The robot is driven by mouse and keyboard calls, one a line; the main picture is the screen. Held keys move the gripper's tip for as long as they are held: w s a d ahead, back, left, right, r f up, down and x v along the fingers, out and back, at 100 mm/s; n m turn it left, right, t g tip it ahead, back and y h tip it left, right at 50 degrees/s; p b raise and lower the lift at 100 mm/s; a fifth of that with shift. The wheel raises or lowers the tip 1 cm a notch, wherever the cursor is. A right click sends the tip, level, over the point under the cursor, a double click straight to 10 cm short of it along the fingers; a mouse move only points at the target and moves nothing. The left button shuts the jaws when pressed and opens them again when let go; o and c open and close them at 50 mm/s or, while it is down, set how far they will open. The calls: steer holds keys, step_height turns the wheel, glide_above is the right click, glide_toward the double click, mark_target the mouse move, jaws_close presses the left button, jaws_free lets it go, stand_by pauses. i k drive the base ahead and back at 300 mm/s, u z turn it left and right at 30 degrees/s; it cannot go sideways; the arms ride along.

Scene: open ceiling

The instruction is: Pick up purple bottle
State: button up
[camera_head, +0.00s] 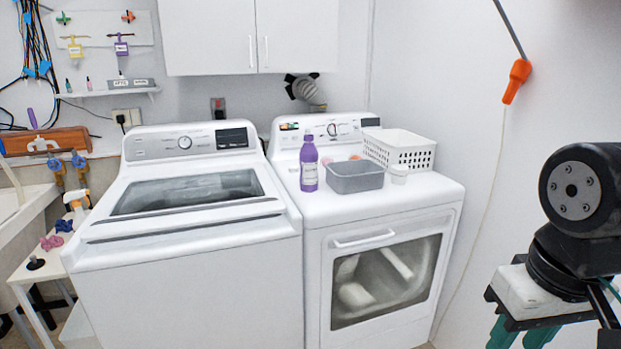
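The purple bottle (309,165) stands upright on top of the dryer (420,200), near its left edge. It has a purple cap and a pale label. My gripper (523,336) is at the lower right of the view, to the right of the dryer and well apart from the bottle. Two green fingers show, spaced apart, with their tips cut off by the bottom edge of the frame. No object shows between the parts of the fingers in view.
The washer (190,250) is left of the dryer. An orange-handled cord (516,80) hangs on the right wall.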

mark_target(309, 160)
steer(key=k, duration=0.8)
steer(key=u, duration=0.9)
steer(key=i, duration=1.4)
steer(key=z, duration=0.55)
steer(key=i, duration=0.55)
steer(key=z, duration=0.45)
